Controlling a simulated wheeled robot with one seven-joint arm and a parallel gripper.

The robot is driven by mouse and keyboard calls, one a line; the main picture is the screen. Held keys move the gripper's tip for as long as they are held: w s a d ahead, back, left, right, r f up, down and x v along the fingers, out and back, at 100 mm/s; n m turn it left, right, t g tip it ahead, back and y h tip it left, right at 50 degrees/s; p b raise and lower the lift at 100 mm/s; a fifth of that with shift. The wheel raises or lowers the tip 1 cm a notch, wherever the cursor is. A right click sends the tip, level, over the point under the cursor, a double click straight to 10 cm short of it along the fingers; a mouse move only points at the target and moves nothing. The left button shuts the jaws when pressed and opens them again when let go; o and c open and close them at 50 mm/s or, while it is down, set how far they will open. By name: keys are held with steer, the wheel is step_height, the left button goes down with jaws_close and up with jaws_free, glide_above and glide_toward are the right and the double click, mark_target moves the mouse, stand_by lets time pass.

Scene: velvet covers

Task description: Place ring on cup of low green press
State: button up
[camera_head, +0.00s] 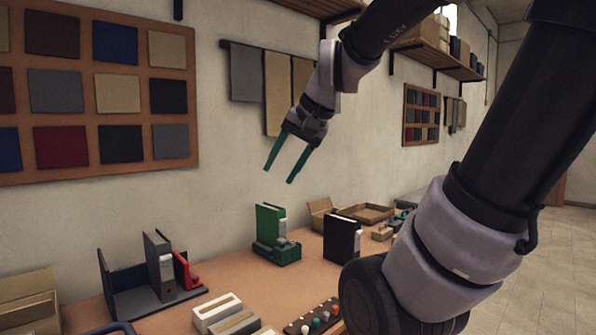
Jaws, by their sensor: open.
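A low green block with a small grey part on top (284,252) stands mid-table; it looks like the low green press. A taller green upright piece (270,224) rises directly behind it. I cannot make out the cup clearly, and I cannot identify the ring at this size. My gripper (279,175) is open, its two teal fingers pointing down and apart with nothing between them. It hangs in the air above the table, and in the picture it is above the green block.
A black binder (342,239) stands to the right of the green block. A dark rack (110,271) with a grey binder (159,265) and a red piece (187,270) is at left. Pale boxes (217,312) and a strip with coloured knobs (313,318) lie in front.

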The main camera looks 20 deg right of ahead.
steer(key=s, duration=0.1)
steer(key=s+d+n+h, duration=0.1)
steer(key=s, duration=0.1)
steer(key=s+n, duration=0.1)
steer(key=shift+s+d+f+t, duration=0.2)
steer(key=shift+s+d+t, duration=0.05)
steer(key=shift+t, duration=0.15)
